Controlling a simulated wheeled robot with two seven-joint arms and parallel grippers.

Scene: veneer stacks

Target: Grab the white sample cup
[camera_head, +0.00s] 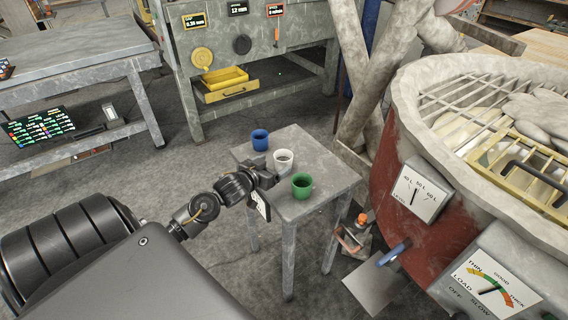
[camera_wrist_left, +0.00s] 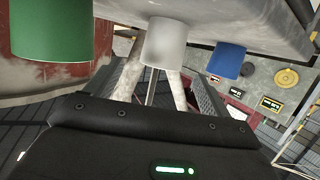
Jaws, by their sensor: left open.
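The white sample cup (camera_head: 283,160) stands upright on a small grey table (camera_head: 322,170), between a blue cup (camera_head: 260,140) and a green cup (camera_head: 301,185). My left gripper (camera_head: 268,174) is open at the table's left edge, close to the white cup's near side. In the left wrist view, which is upside down, the white cup (camera_wrist_left: 165,42) is ahead, roughly in line with the gap between the open fingers (camera_wrist_left: 163,72). The green cup (camera_wrist_left: 50,30) is at left and the blue cup (camera_wrist_left: 227,60) at right. No contact is clear. My right gripper is out of view.
A big red-and-grey vat (camera_head: 420,190) with a dial box stands close to the table's right. A workbench with a yellow tray (camera_head: 225,76) is behind. Another bench (camera_head: 75,50) is at left. Open floor lies left of the small table.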

